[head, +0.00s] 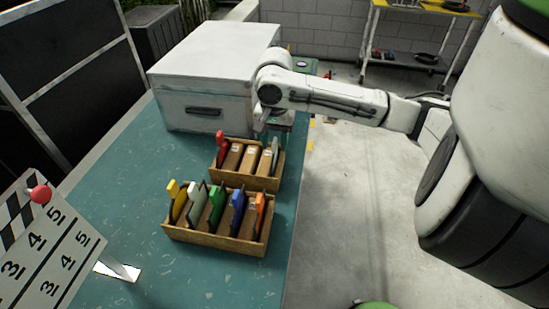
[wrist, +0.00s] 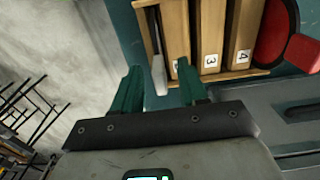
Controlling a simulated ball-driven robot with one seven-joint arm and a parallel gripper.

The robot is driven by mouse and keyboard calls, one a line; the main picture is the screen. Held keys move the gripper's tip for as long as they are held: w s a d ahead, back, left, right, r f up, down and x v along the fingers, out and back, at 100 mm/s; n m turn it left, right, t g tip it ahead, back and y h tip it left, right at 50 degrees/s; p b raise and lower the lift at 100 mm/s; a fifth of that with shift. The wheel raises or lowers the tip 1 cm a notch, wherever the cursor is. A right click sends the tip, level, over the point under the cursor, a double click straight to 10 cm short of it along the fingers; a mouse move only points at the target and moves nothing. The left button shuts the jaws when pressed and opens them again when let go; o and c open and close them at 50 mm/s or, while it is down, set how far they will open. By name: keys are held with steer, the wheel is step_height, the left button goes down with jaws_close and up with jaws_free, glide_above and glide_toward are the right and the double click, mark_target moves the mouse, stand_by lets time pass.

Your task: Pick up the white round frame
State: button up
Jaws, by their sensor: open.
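A pale white-grey frame stands edge-on at the right end of the back wooden crate (head: 247,180); its upright edge shows in the head view (head: 275,152). In the wrist view this pale frame (wrist: 158,72) shows between my gripper's fingertips, edge-on, so its round outline cannot be made out. My gripper (wrist: 159,80) is open, with green fingers spread to either side of it in the picture; no contact is visible. In the head view my gripper (head: 272,130) hangs over the back right of that crate. Another whitish frame (head: 194,203) stands in the front crate (head: 215,237).
A red round frame (wrist: 274,35) and numbered wooden dividers (wrist: 207,40) share the back crate. The front crate also holds yellow, green, blue and orange frames. A white box (head: 205,110) stands behind. A clapperboard (head: 40,245) is at left. The table's right edge runs close by.

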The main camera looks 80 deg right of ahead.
steer(key=shift+f, duration=0.3)
steer(key=shift+c, duration=0.2)
jaws_close()
